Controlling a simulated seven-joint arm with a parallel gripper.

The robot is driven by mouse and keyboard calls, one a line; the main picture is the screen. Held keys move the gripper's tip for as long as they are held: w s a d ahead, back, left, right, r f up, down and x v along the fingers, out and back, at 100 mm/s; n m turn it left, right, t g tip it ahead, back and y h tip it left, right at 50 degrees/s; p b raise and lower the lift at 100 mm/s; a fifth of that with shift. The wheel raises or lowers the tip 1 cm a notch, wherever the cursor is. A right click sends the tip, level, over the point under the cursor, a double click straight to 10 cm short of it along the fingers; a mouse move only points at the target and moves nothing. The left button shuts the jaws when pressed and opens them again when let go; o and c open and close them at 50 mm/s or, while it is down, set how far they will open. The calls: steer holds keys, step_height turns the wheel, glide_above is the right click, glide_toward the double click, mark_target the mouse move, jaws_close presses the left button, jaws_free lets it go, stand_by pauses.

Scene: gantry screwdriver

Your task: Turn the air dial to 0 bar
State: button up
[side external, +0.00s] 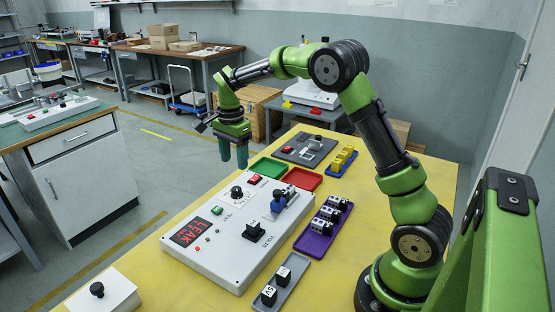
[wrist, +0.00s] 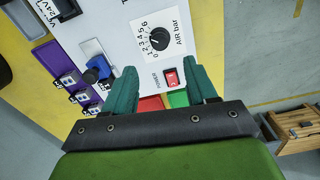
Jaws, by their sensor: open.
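The air dial is a round black knob with a white mark on the white panel, labelled "AIR bar". It shows near the top middle of the wrist view (wrist: 159,39) and at the panel's far end in the side view (side external: 237,192). Numbers up to 6 run along its left side in the wrist view; which one the mark points at is too small to tell. My gripper (side external: 233,160) is above the panel's far end, fingers pointing down, apart from the dial. In the wrist view its open fingers (wrist: 163,80) stand apart with nothing held between them.
A red power switch (wrist: 171,77) sits close to the dial. A blue-handled part (side external: 281,200) stands on the panel (side external: 205,258) to the right. Red (side external: 302,179) and green (side external: 268,168) trays lie beyond. A purple tray (side external: 312,245) holds small blocks beside the panel.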

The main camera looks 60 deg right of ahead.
mark_target(237, 188)
step_height(237, 188, down, 10)
steer(key=shift+r, duration=0.15)
steer(key=shift+c, duration=0.3)
steer(key=c, duration=1)
